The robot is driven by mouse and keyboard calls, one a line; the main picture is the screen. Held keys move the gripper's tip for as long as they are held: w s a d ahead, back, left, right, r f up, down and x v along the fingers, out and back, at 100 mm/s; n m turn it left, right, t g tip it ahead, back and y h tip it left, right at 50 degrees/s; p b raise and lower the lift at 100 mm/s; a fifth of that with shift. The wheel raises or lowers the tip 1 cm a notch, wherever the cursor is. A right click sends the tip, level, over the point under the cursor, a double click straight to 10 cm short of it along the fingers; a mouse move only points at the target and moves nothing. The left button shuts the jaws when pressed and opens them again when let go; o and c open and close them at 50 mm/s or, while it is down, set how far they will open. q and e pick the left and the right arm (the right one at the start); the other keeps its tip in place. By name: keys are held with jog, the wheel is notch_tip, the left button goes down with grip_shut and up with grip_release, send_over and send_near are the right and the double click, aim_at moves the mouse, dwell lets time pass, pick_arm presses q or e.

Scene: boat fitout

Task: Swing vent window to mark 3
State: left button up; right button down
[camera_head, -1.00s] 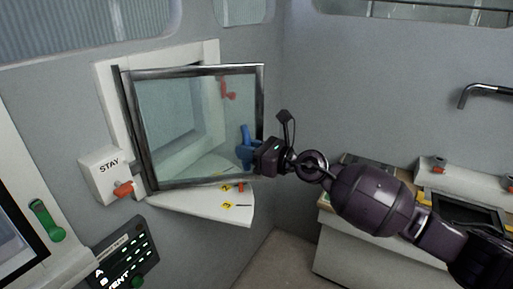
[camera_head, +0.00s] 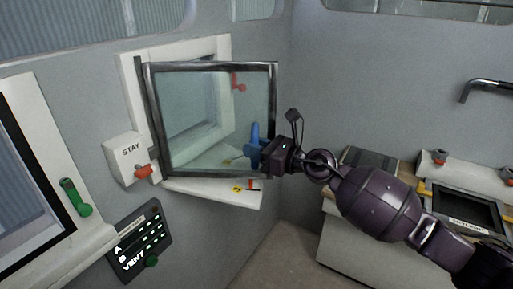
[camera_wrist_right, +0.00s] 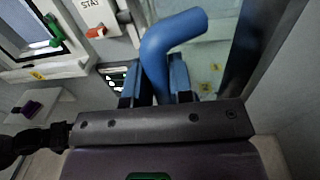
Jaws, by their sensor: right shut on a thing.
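The vent window (camera_head: 205,125), a glass pane in a dark metal frame, stands swung out from its white wall opening. Its blue handle (camera_head: 255,138) is at the free right edge. My right gripper (camera_head: 263,154) is shut on the handle, which also shows bent between the fingers in the right wrist view (camera_wrist_right: 168,45). Below the pane is a white sill plate (camera_head: 210,190). A yellow mark tag (camera_head: 237,189) shows just in front of the pane's lower edge, its number unclear, with a small orange-red piece close to its right. My left gripper is not in view.
A white STAY box (camera_head: 125,155) with an orange lever is left of the window. A dark VENT panel (camera_head: 140,240) is below it. A counter with a dark tray (camera_head: 465,210) is at the right. A red handle (camera_head: 238,82) shows behind the glass.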

jog(key=c, duration=1)
grip_release()
jog(key=shift+c, duration=0.2)
jog(key=b+v, duration=0.1)
jog(key=v, duration=0.9)
jog(key=shift+s+d+b, duration=0.2)
jog(key=shift+d+b, duration=0.1)
jog(key=shift+d, duration=0.05)
